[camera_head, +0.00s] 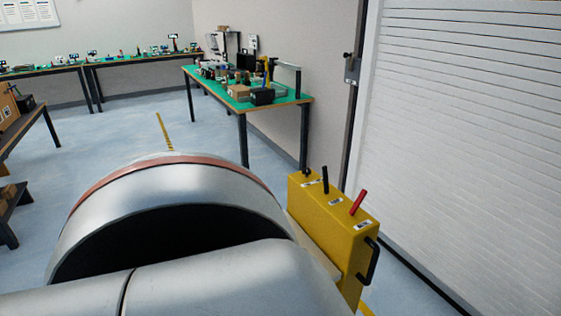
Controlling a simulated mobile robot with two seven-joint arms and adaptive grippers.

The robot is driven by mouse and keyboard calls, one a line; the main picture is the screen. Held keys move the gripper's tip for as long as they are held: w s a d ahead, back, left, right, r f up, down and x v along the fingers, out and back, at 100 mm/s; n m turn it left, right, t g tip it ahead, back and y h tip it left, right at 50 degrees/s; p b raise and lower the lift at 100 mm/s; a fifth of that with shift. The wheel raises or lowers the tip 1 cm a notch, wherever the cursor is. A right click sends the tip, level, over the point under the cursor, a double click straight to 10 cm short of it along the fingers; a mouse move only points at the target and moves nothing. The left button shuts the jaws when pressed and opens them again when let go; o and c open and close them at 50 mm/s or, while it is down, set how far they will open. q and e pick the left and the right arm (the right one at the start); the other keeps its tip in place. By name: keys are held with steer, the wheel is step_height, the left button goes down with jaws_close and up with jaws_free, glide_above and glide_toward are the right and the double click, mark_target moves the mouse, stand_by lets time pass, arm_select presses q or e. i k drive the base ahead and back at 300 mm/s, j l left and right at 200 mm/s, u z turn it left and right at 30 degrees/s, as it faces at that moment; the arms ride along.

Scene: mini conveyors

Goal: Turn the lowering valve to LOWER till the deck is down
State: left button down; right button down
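A yellow control box (330,239) stands at the lower right of the head view, close to the shutter. Its top carries a short black knob (307,172), an upright black lever (325,180) and a red lever (358,202) leaning right. Small white labels lie beside them, too small to read, so I cannot tell which control is the lowering valve. A black handle (371,262) is on the box's right end. Large silver rounded parts, seemingly my own arm, fill the foreground and hide the box's lower left. Neither gripper is in view.
A white roller shutter (460,140) rises to the right of the box. A green-topped workbench (285,101) with tools and boxes stands behind it. More benches line the back wall and left side. Blue floor (120,136) between them is open.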

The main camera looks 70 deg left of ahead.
mark_target(306, 171)
steer(key=u, duration=1.75)
steer(key=j+z, duration=0.15)
steer(key=k+l, duration=0.05)
steer(key=l, duration=0.05)
